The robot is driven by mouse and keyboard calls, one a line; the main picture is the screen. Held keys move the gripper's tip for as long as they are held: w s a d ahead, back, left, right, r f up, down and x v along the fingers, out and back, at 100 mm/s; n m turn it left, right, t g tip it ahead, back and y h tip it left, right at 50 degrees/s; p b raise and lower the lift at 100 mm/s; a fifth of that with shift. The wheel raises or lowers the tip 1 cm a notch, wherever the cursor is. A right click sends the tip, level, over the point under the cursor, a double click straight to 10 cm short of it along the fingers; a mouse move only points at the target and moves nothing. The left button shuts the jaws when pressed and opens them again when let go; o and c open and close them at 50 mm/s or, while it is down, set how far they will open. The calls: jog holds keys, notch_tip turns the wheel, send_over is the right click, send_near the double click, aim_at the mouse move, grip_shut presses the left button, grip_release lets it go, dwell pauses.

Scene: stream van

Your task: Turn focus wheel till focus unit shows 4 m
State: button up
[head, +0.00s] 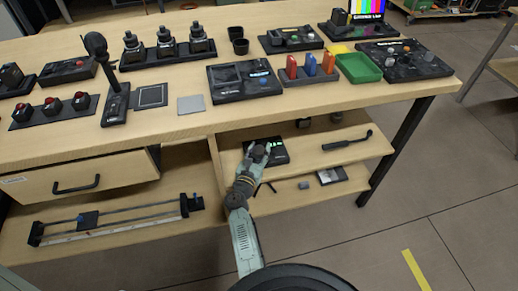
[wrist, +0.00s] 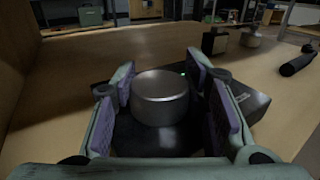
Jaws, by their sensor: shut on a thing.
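The focus unit (head: 280,153) is a dark box on the middle shelf below the bench top. In the wrist view its black body (wrist: 250,101) extends to the right behind my fingers. The focus wheel (wrist: 160,98) is a round silver-grey knob standing upright on it. My gripper (head: 257,158) reaches into the shelf from the front. In the wrist view, my gripper (wrist: 161,82) has a purple-padded finger on each side of the wheel and is shut on it. Green marks show on the unit in the head view, but I cannot read the value.
The bench top (head: 160,125) overhangs the shelf, and a wooden divider (head: 214,160) stands left of the unit. A black-handled tool (head: 347,142) lies to the right on the shelf. A slider rail (head: 115,218) lies on the lower shelf.

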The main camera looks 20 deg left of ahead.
jog(key=shift+a, duration=0.15)
jog(key=o, duration=1.2)
jog(key=s, duration=1.2)
jog(key=shift+d, duration=0.3)
